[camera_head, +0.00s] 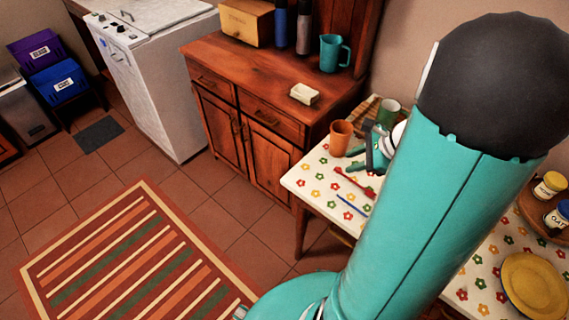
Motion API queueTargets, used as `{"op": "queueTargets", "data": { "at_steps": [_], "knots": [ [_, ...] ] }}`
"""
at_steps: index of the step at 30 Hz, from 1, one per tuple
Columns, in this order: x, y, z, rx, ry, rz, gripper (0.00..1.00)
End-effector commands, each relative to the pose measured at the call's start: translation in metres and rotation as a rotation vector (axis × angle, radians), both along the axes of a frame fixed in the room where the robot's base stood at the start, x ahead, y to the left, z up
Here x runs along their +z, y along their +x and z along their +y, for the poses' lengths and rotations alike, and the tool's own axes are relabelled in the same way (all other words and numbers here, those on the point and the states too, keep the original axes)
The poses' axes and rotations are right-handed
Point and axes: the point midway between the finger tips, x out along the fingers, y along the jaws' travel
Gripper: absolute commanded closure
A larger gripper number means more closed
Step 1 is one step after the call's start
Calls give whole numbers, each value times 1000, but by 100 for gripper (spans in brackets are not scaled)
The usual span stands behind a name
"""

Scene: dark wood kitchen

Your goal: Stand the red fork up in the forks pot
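A red utensil, seemingly the red fork (352,181), lies flat on the flower-patterned tablecloth (308,183). Its prongs are too small to make out. An orange pot (340,139) stands upright near the back edge of the table, and a green pot (389,112) stands behind and to its right. No label is readable, so I cannot tell which is the forks pot. My gripper (356,160) is above the table, just right of the orange pot and above the red utensil. Its teal fingers look apart with nothing between them. My arm hides much of the table.
A thin blue utensil (352,205) lies in front of the red one. A yellow plate (534,286) and small jars (550,186) are at the right. A wooden cabinet (250,110) with a teal jug (334,53) stands behind the table. The tiled floor holds a striped rug (135,260).

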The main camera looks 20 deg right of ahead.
Motion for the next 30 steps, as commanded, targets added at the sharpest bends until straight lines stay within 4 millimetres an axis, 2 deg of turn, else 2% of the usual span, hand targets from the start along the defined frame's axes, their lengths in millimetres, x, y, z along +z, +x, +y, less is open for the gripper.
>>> {"op": "queueTargets", "data": {
  "at_steps": [1, 6, 12, 15, 18, 22, 25, 30],
  "knots": [
    [18, 7, 25, 130, -73, -22, 72],
    [59, 9, 95, 544, -312, -86, 72],
    [101, -7, 162, 1003, -615, -184, 72],
    [120, -20, 189, 1218, -776, -241, 72],
    [137, -33, 211, 1415, -943, -299, 72],
    [154, -48, 228, 1603, -1127, -360, 72],
    [162, -54, 234, 1680, -1212, -386, 72],
    [164, -57, 236, 1713, -1248, -393, 72]
  ]
}}
